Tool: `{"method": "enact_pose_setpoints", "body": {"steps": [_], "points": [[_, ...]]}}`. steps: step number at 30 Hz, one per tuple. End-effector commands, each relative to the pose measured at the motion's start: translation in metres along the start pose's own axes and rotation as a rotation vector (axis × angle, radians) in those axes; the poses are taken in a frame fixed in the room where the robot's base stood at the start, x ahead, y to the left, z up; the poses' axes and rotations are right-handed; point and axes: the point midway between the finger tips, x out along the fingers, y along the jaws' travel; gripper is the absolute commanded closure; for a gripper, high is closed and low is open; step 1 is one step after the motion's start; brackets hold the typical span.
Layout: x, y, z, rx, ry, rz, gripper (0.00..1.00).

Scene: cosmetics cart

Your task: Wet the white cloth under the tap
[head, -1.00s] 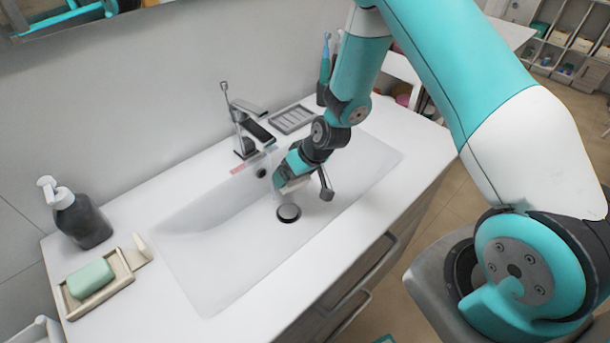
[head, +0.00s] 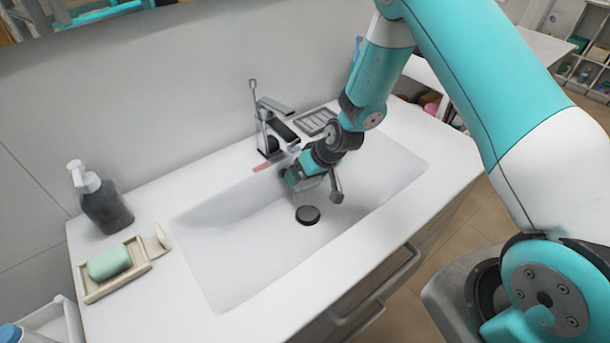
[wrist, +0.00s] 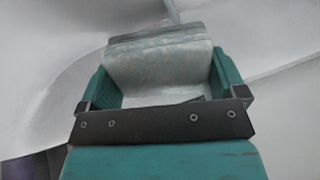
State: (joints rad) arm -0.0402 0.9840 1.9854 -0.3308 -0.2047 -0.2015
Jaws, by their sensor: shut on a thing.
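The tap (head: 272,128) stands on the back rim of the white sink (head: 235,255). My gripper (head: 296,182) reaches down into the basin just under the spout, behind the black drain plug (head: 308,215). It is shut on the folded cloth (wrist: 160,62), which looks pale grey and damp between the teal fingers in the wrist view. A thin pale streak, which looks like water, meets the cloth's top edge there. In the head view the cloth is mostly hidden by my gripper.
A grey soap dispenser (head: 105,207) and a green soap bar (head: 110,262) on a wooden dish stand left of the basin. A slatted grey dish (head: 316,122) lies right of the tap. The left half of the basin is clear.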

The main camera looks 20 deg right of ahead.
Motion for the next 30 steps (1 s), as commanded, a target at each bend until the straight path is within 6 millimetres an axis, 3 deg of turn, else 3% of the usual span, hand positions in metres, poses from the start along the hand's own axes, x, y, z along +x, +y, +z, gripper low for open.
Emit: {"method": "enact_pose_setpoints", "body": {"steps": [30], "points": [[-0.029, -0.017, 0.071, 0.000, 0.000, 0.000, 0.29]]}}
